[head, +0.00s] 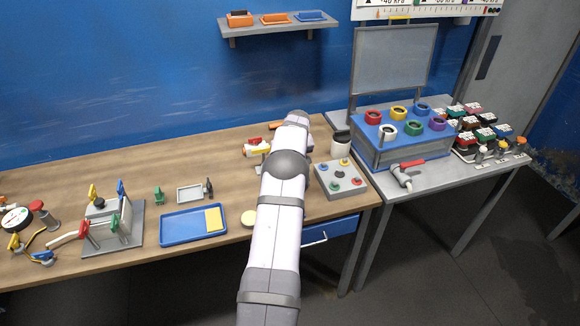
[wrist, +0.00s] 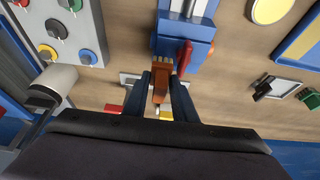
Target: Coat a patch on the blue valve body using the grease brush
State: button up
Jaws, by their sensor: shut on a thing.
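In the wrist view my gripper (wrist: 163,92) is shut on the grease brush (wrist: 160,88), a brown-orange handle between two dark fingers. The bristles point toward the blue valve body (wrist: 198,34) and overlap its near edge in the picture. I cannot tell whether they touch it. A red lever (wrist: 184,57) stands on the valve body just right of the brush, and a grey pipe runs out of its top. In the head view my arm hides the gripper, the brush and the valve body. No grease patch can be made out.
A grey knob box (head: 341,181) and a white cup (head: 341,146) stand right of my arm. A blue tray (head: 180,229) with a yellow block and a round cream disc (head: 248,217) lie left. Red, white and yellow parts (head: 257,149) sit behind. The wooden bench is bare at back left.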

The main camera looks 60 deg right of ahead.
jog(key=shift+r, duration=0.2)
jog(key=shift+s+r+p, duration=0.1)
jog(key=shift+r+p, duration=1.6)
jog(key=shift+r, duration=1.2)
jog(key=shift+r, duration=0.1)
jog(key=shift+r+p, duration=0.95)
jog(key=shift+r, duration=0.45)
